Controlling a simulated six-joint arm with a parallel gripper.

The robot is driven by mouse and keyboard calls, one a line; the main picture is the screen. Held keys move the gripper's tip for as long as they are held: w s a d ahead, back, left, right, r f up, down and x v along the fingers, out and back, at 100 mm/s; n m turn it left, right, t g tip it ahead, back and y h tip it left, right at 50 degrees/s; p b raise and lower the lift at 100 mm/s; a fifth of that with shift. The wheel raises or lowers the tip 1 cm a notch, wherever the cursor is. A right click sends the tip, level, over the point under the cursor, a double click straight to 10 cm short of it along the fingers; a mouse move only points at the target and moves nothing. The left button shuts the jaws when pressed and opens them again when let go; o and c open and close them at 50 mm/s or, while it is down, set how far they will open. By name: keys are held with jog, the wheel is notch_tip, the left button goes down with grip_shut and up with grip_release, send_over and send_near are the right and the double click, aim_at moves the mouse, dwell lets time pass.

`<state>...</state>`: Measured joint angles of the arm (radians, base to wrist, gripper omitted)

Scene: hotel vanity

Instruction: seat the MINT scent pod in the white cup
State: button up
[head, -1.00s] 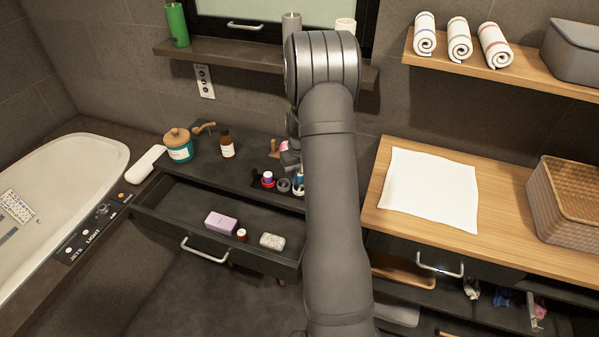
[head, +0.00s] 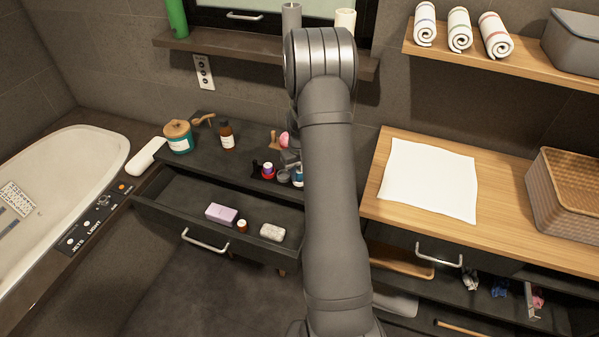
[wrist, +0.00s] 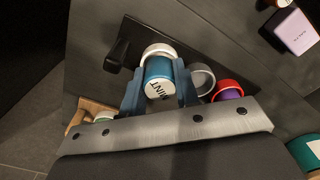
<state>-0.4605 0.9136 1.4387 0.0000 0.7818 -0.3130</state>
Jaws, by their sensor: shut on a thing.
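The MINT scent pod (wrist: 159,80) is blue with a white end lettered MINT. In the wrist view my gripper (wrist: 160,88) is shut on it, one finger on each side. The white cup (wrist: 158,50) shows as a pale rim just beyond the pod, lined up with it and partly hidden by it. I cannot tell how far the pod is inside the cup. A grey cup (wrist: 202,78) is beside the right finger. A red cup (wrist: 229,89) with a purple pod in it is further right. In the head view my arm hides most of this.
The open drawer holds a lilac box (head: 221,214), a small brown bottle (head: 242,226) and a pale soap bar (head: 272,232). A teal jar (head: 178,138) and an amber bottle (head: 227,136) stand on the dark counter, left of the cups. A white cloth (head: 430,180) lies right.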

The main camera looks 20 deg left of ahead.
jog(key=shift+s+d+f, duration=0.1)
jog(key=shift+s+f, duration=0.1)
jog(key=shift+f, duration=0.35)
jog(key=o, duration=0.9)
jog(key=shift+o, duration=0.6)
notch_tip(320, 180, up, 19)
jog(key=shift+f, duration=0.2)
jog(key=shift+w, duration=0.1)
notch_tip(320, 180, down, 17)
jog(key=shift+w+f, duration=0.1)
jog(key=shift+f, duration=0.1)
